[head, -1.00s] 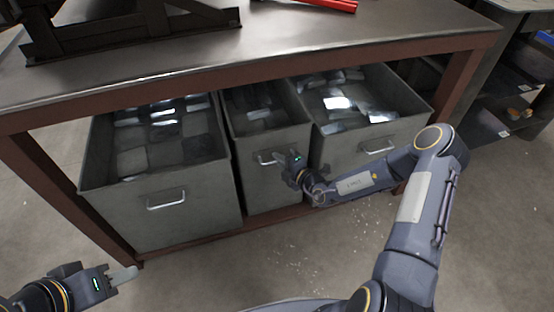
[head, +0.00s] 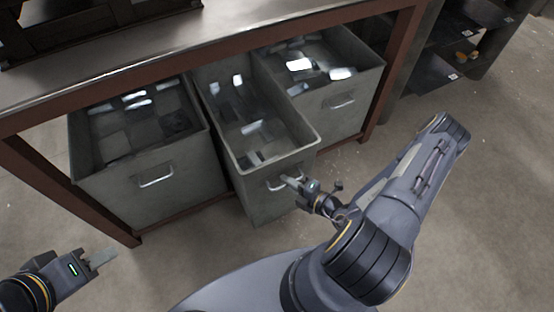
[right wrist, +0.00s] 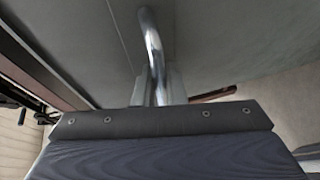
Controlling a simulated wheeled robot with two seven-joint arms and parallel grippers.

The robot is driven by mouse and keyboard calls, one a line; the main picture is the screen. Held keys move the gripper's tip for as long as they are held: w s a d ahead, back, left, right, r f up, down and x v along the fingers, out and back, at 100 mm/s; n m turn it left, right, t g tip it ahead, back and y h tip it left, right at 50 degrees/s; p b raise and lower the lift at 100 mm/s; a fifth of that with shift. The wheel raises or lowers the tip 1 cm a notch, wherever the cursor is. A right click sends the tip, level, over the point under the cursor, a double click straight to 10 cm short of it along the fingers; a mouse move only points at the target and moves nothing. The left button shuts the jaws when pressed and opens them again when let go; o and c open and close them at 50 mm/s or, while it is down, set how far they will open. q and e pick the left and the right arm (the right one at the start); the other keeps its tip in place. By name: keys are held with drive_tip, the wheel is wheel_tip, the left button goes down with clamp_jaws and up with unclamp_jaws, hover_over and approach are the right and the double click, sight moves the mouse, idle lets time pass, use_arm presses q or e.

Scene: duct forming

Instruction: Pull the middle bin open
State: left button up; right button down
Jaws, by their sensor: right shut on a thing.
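The middle bin (head: 262,190) is a narrow grey metal bin under the workbench. It stands pulled out toward me, well ahead of the bins on both sides, with metal pieces inside. My right gripper (head: 291,183) is shut on the bin's front handle (head: 277,184). In the right wrist view the bright bar handle (right wrist: 152,45) runs down between the fingers, whose tips are mostly hidden behind the gripper body. My left gripper (head: 100,259) hangs over the floor at the lower left, away from the bins; its finger gap is not clear.
The left bin (head: 150,185) and right bin (head: 335,110) sit under the workbench (head: 200,52), holding metal pieces. A red bench leg (head: 385,85) stands right of the right bin. Dark shelving (head: 470,45) is at the upper right. Floor in front of the left bin is clear.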

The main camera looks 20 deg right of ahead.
drive_tip(key=s, duration=1)
drive_tip(key=shift+d, duration=0.2)
drive_tip(key=c, duration=1.8)
unclamp_jaws()
drive_tip(key=p+v, duration=0.1)
drive_tip(key=v, duration=0.7)
